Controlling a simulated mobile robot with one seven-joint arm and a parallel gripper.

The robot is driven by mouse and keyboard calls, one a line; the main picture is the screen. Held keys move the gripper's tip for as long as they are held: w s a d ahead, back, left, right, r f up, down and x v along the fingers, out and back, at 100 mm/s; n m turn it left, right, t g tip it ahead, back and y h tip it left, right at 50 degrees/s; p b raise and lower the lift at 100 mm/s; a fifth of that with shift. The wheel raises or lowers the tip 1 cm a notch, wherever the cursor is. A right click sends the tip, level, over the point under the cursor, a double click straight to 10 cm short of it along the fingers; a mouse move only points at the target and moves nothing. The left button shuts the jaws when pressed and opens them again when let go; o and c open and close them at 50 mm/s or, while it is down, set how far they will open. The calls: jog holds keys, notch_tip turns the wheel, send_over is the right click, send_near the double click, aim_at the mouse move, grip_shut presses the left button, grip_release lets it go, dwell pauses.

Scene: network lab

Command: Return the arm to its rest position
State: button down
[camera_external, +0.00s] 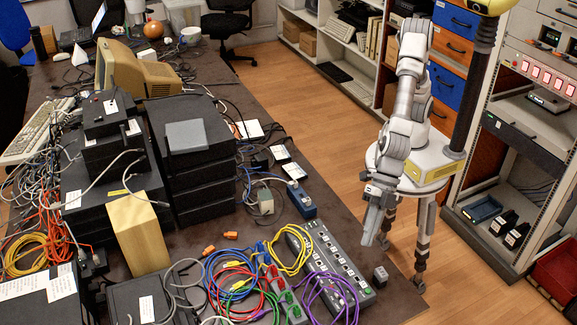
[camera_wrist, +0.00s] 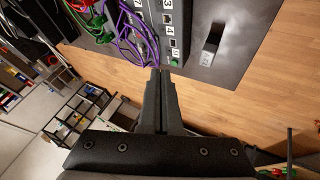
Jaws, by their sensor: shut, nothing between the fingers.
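My gripper (camera_external: 369,240) hangs pointing down at the end of my arm, over the right edge of the table (camera_external: 385,310) in the external view. In the wrist view my gripper (camera_wrist: 158,72) shows its two fingers together, with nothing held. The fingertips appear close to the end of the grey switch with numbered ports (camera_external: 335,262); whether they touch it cannot be told. The switch also shows in the wrist view (camera_wrist: 174,40). A small dark block (camera_external: 380,274) stands on the table right of the switch, apart from my gripper.
Purple cables (camera_external: 328,296), yellow cables (camera_external: 290,250) and blue cables (camera_external: 222,270) crowd the table near the switch. Stacked black boxes (camera_external: 195,150) stand further left. A rack (camera_external: 500,180) and drawers (camera_external: 452,60) are at the right. The wooden floor (camera_external: 300,90) beyond the table is clear.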

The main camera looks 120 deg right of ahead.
jog(key=s+d+r+m+h, duration=0.2)
jog(key=d+r+m, duration=0.25)
jog(key=d, duration=0.65)
jog(key=s+d+r+m+h, duration=0.1)
jog(key=s+d+r+m, duration=0.15)
jog(key=d+r, duration=0.65)
jog(key=s+d+f+m+h, duration=0.15)
jog(key=s+d+m, duration=0.75)
jog(key=s+d, duration=0.9)
notch_tip(320, 180, up, 13)
jog(key=p, duration=1.3)
notch_tip(320, 180, down, 29)
jog(key=b, duration=2.9)
jog(key=shift+s, duration=0.3)
